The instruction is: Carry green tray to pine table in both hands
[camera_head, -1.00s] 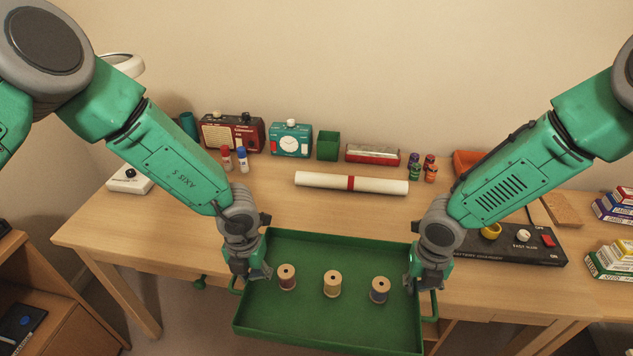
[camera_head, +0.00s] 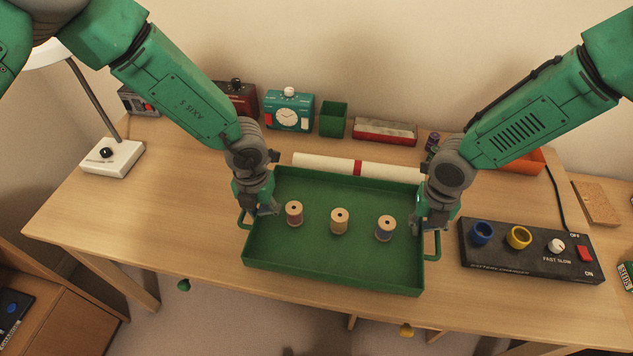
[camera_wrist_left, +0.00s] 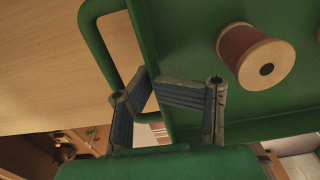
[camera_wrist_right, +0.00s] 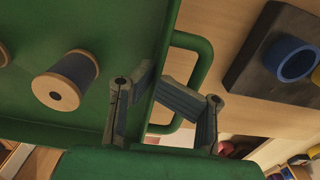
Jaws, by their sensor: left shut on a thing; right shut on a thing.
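The green tray (camera_head: 335,262) is over the pine table (camera_head: 190,225) in the head view, its far side in front of a white roll. Three thread spools stand upright in it: a reddish one (camera_head: 294,214), a pale one (camera_head: 340,221) and a bluish one (camera_head: 385,229). My left gripper (camera_head: 262,208) is shut on the tray's left side wall, by the left handle (camera_wrist_left: 95,30). My right gripper (camera_head: 420,222) is shut on the right side wall, by the right handle (camera_wrist_right: 200,65). I cannot tell whether the tray's underside touches the table.
A black switch box (camera_head: 530,250) with coloured rings stands close right of the tray. The white roll (camera_head: 320,162) lies behind it. A lamp base (camera_head: 112,158) stands left.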

